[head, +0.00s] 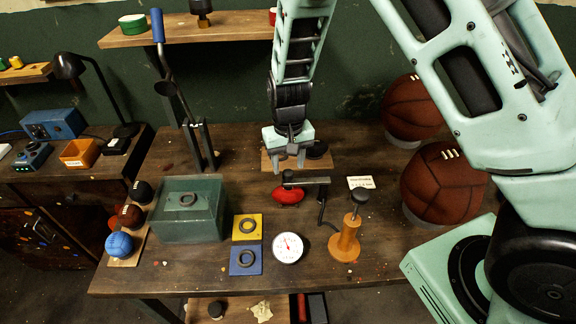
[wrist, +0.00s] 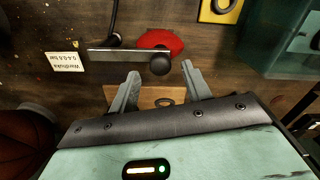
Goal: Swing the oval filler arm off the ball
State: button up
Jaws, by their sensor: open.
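The red oval ball (head: 286,195) lies on the bench, and it also shows in the wrist view (wrist: 165,40). The oval filler arm (head: 312,181), a dark flat bar with a round black knob at one end, reaches over the ball; in the wrist view the bar (wrist: 115,56) runs left from the knob (wrist: 161,64), which overlaps the ball's edge. My gripper (head: 290,168) is open and empty, just behind the knob in the head view. In the wrist view its two fingers (wrist: 161,82) point toward the knob, which sits just ahead of the gap between their tips.
A black hose and a white label (head: 361,183) lie right of the ball. An orange stand (head: 345,240) with a black knob and a round gauge (head: 288,247) are in front. A green glassy box (head: 187,222) stands left. Large brown balls (head: 443,184) stand right.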

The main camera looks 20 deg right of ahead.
jog(key=shift+f, duration=1.4)
jog(key=shift+c, duration=0.3)
grip_shut()
